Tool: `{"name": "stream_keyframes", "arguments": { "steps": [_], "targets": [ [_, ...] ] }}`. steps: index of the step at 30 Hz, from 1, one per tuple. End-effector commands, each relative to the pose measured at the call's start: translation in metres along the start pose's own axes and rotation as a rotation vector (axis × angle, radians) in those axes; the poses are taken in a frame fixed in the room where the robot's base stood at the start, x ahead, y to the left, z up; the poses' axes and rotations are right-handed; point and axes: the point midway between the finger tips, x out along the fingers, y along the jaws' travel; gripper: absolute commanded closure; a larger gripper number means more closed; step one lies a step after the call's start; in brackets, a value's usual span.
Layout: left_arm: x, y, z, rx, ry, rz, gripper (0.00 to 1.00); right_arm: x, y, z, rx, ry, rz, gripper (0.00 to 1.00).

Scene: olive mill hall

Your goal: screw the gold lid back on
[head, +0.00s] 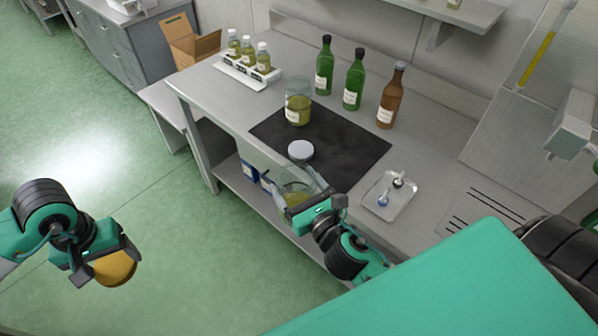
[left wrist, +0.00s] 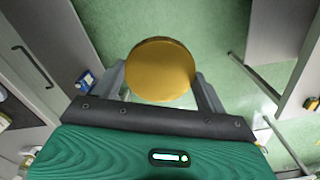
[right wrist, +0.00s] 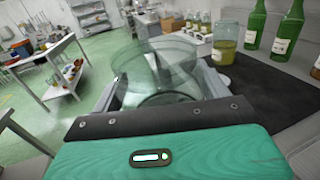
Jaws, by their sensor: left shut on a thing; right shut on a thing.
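The gold lid (head: 115,268) is between the fingers of my left gripper (head: 103,265), out over the floor to the left of the bench. In the left wrist view the lid (left wrist: 160,69) shows its round flat face between both fingers. My right gripper (head: 302,203) is shut on an open glass jar (head: 291,184) at the bench's front edge. The right wrist view shows the clear jar (right wrist: 155,65) between the fingers; it has no lid on. Some yellowish content shows low in it in the head view. Lid and jar are far apart.
On the dark mat (head: 345,154) lie a silver-white lid (head: 300,151) and a second jar (head: 298,108) with yellow-green content. Green bottles (head: 354,80) and a brown bottle (head: 391,98) stand behind. A small tray (head: 389,197) is at the right, a vial rack (head: 247,72) at the left.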

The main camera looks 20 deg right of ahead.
Motion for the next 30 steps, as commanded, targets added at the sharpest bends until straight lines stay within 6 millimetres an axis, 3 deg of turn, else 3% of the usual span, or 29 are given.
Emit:
{"name": "stream_keyframes", "arguments": {
  "steps": [15, 30],
  "targets": [
    [0.000, 0.000, 0.000, 0.000, 0.000, 0.000, 0.47, 0.041, 0.068, 0.008, -0.005, -0.005, 0.318, 0.86],
    [0.000, 0.000, 0.000, 0.000, 0.000, 0.000, 0.47, 0.069, 0.117, 0.011, -0.003, -0.004, 0.545, 0.86]
  ]
}}
